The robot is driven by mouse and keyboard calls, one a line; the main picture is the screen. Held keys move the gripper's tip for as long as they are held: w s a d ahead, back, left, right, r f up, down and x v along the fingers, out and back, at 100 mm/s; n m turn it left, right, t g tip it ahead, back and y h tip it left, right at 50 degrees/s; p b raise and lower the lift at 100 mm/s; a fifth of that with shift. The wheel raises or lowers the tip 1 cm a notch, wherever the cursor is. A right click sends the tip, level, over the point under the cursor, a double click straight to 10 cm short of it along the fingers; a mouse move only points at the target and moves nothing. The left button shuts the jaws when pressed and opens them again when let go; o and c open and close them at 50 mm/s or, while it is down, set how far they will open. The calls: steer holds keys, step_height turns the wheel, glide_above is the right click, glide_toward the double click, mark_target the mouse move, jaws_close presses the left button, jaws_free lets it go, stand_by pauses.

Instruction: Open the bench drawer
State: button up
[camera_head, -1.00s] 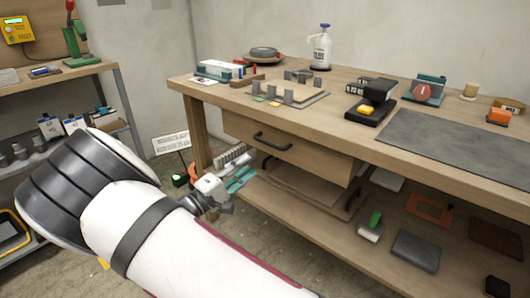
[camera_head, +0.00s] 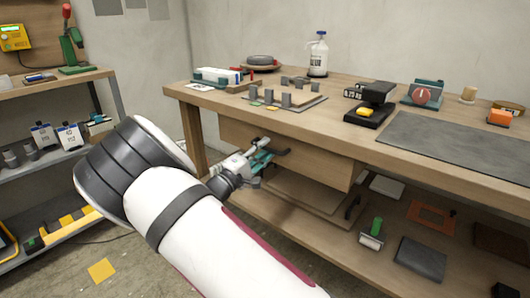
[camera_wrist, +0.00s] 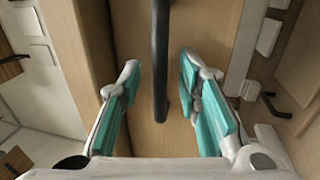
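The bench drawer (camera_head: 310,158) is a wooden front under the left part of the bench top. It looks closed. Its dark bar handle (camera_wrist: 160,60) runs up and down in the wrist view, between the two teal fingers. In the head view the handle is mostly hidden behind my gripper (camera_head: 262,160), which is at the drawer front. My gripper also shows in the wrist view (camera_wrist: 158,92), with its fingers spread apart. There is a clear gap on each side of the handle, and neither finger visibly touches it.
A lower shelf (camera_head: 330,228) carries several loose items. A second shelf unit (camera_head: 60,83) stands at the left. Floor shows between them.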

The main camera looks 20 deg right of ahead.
steer(key=shift+w+d+r, duration=0.1)
steer(key=shift+w+d, duration=0.2)
steer(key=shift+d, duration=0.15)
jaws_close()
steer(key=r+p+v, duration=0.2)
steer(key=v, duration=1.2)
steer(key=r+p+v, duration=0.2)
steer(key=r+v, duration=0.1)
steer(key=v, duration=1.1)
steer(key=shift+v, duration=0.85)
steer(key=shift+s+r, duration=0.1)
steer(key=shift+r, duration=0.2)
jaws_free()
